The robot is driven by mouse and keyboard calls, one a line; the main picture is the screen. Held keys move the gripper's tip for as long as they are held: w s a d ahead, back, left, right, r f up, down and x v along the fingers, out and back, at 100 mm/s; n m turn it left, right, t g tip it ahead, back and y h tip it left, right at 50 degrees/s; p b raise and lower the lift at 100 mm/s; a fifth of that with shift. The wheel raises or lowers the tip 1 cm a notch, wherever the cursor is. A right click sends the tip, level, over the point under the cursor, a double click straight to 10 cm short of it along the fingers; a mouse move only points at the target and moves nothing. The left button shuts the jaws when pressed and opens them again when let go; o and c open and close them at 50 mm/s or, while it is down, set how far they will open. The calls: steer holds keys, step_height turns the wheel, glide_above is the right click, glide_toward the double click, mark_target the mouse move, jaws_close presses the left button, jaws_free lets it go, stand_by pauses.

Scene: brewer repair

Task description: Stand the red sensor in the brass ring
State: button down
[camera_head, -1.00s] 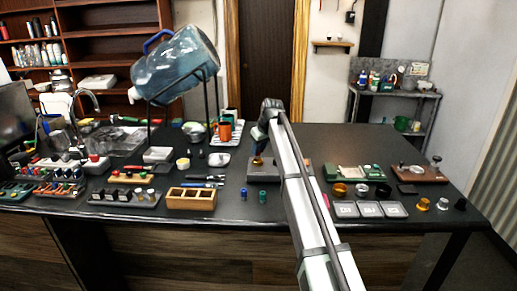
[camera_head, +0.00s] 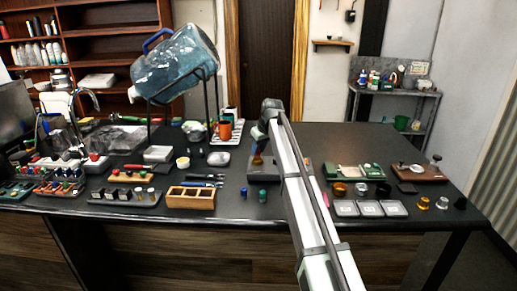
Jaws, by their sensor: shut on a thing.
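A brass-coloured ring (camera_head: 340,188) lies on the table right of my arm. A small pinkish-red thing (camera_head: 325,199) shows beside my arm, partly hidden by it.
A blue and a green cylinder stand in front of the gripper, near a wooden box (camera_head: 191,198). Three grey square pads (camera_head: 370,208) lie at the front right. A green board (camera_head: 356,172) and a brown base (camera_head: 416,173) are behind. Racks crowd the left.

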steer(key=shift+f, duration=1)
stand_by(1.5)
steer(key=c, duration=0.8)
jaws_free()
steer(key=shift+c, duration=0.2)
steer(key=shift+o, duration=0.3)
steer(key=o, duration=0.3)
steer(key=shift+r, duration=0.15)
steer(key=shift+r, duration=4)
